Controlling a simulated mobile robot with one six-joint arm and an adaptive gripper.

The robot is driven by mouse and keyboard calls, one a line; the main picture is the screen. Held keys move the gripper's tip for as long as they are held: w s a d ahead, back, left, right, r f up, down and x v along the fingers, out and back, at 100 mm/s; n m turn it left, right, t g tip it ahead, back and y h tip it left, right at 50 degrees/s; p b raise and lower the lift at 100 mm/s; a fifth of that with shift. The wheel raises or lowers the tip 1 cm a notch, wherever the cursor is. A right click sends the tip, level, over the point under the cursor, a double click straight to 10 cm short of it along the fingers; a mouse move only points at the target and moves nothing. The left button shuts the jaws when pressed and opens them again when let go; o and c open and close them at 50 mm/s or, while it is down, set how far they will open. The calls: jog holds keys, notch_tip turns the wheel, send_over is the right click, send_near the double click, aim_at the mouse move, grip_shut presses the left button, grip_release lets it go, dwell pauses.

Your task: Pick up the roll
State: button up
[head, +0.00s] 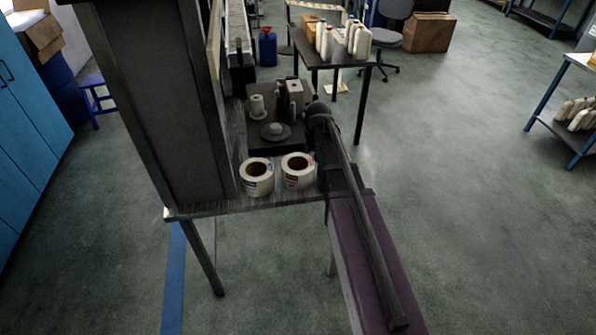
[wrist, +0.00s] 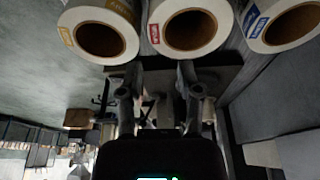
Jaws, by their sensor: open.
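Three white label rolls with brown cores show side by side at the top of the wrist view: one with a yellow label (wrist: 70,40), one with a red label (wrist: 154,33) in the middle, and one with a blue label (wrist: 252,25) at the right. My gripper (wrist: 158,76) is open and empty in the wrist view. Its fingertips are near the middle roll; I cannot tell if they touch it.
The table's front edge (head: 205,211) is beside a tall dark cabinet (head: 150,95). A dark tray (head: 291,142) with small parts lies behind the rolls. A purple belt (head: 362,255) runs along the right. A table with white bottles (head: 327,40) stands farther back. Floor is open right.

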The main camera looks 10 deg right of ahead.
aim_at(311, 162)
jog(key=shift+w+d+r, duration=0.1)
jog(key=shift+w+d, duration=0.05)
jog(key=shift+w, duration=0.6)
jog(key=b+x, duration=0.8)
jog(key=shift+w+f, duration=0.1)
jog(key=shift+f, duration=0.2)
dwell(0.5)
jog(key=shift+b+x, duration=2.55)
jog(key=shift+b, duration=0.05)
jog(key=shift+d, duration=0.1)
grip_shut()
